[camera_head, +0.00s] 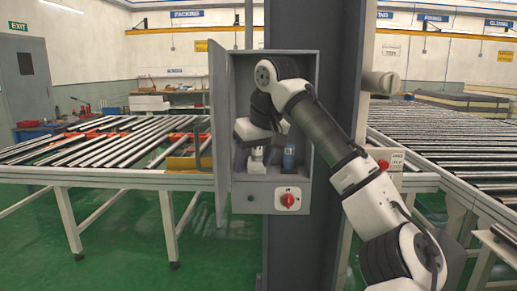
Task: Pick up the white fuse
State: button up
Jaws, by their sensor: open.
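A white fuse (256,160) stands upright inside the open grey cabinet, on the left of its lower ledge. My gripper (256,156) reaches into the cabinet from above, with its dark fingers apart around the white fuse. The fuse's upper part is partly hidden by the gripper. Whether the fingers touch it cannot be told. A blue fuse (289,157) stands just to the right.
The grey cabinet (309,80) is mounted on a dark column (340,40), its door (219,130) swung open to the left. A red rotary switch (289,200) sits below the fuses. Roller conveyors (90,150) flank the column on both sides.

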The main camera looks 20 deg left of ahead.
aim_at(257, 153)
jog(key=i+j, duration=0.2)
jog(key=i, duration=0.3)
jog(key=i+j, duration=0.2)
jog(key=i, duration=0.25)
